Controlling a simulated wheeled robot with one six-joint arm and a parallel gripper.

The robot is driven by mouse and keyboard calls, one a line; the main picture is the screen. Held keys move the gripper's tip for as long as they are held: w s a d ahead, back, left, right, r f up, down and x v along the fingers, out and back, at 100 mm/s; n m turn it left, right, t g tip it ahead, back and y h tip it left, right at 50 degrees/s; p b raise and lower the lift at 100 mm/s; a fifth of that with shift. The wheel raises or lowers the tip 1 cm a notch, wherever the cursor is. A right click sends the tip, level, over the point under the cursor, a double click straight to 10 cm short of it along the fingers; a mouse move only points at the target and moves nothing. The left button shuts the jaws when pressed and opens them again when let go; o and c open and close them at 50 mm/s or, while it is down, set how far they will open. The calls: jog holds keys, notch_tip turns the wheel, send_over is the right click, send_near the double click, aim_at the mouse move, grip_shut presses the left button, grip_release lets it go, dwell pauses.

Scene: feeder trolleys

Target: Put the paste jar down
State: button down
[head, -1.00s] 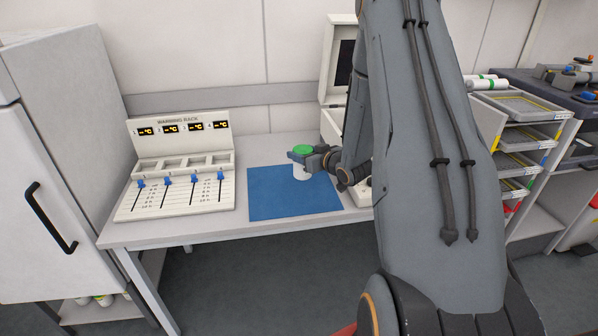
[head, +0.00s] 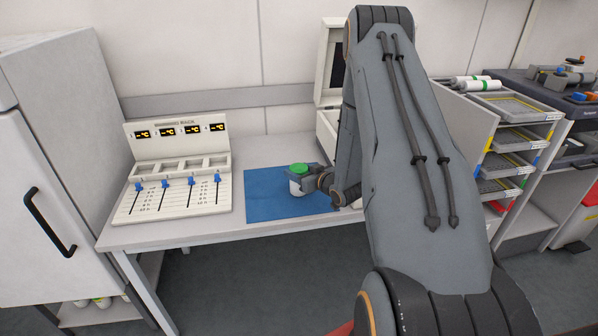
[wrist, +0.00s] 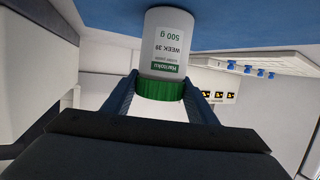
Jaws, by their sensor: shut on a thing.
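The paste jar (head: 297,186) is white with a green lid and is upright at the blue mat (head: 265,206) on the table. My gripper (head: 304,178) is shut on the jar near its lid, reaching in from the right. In the wrist view the jar (wrist: 166,45) shows upside down, with a label reading "WEEK 39" and "500 g". Its green lid sits between the two fingers (wrist: 160,92). The jar's base is close to the blue mat; I cannot tell whether it touches.
The warming rack (head: 178,170) with blue sliders stands left of the mat. A white box with a raised lid (head: 330,75) stands behind my arm. A grey cabinet (head: 60,180) is at the left. A shelf of trays (head: 510,140) is at the right.

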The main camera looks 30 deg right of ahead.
jog(key=c, duration=0.7)
grip_release()
jog(key=shift+f, duration=0.1)
jog(key=shift+c, duration=0.2)
jog(key=shift+s+r, duration=0.2)
jog(key=b+v, duration=0.2)
jog(key=v, duration=0.8)
jog(key=s+a+r+g, duration=0.3)
jog(key=s+a+g, duration=0.1)
jog(key=s+a, duration=0.3)
jog(key=s+a+r+g+h, duration=0.1)
jog(key=s+a+r+g, duration=0.2)
jog(key=s+a+g, duration=0.2)
jog(key=s+a+r+m+g, duration=0.1)
jog(key=s+a+r+g, duration=0.2)
jog(key=s+a, duration=0.7)
jog(key=shift+s+g+h, duration=0.3)
jog(key=shift+s+g, duration=0.15)
jog(key=shift+g, duration=0.25)
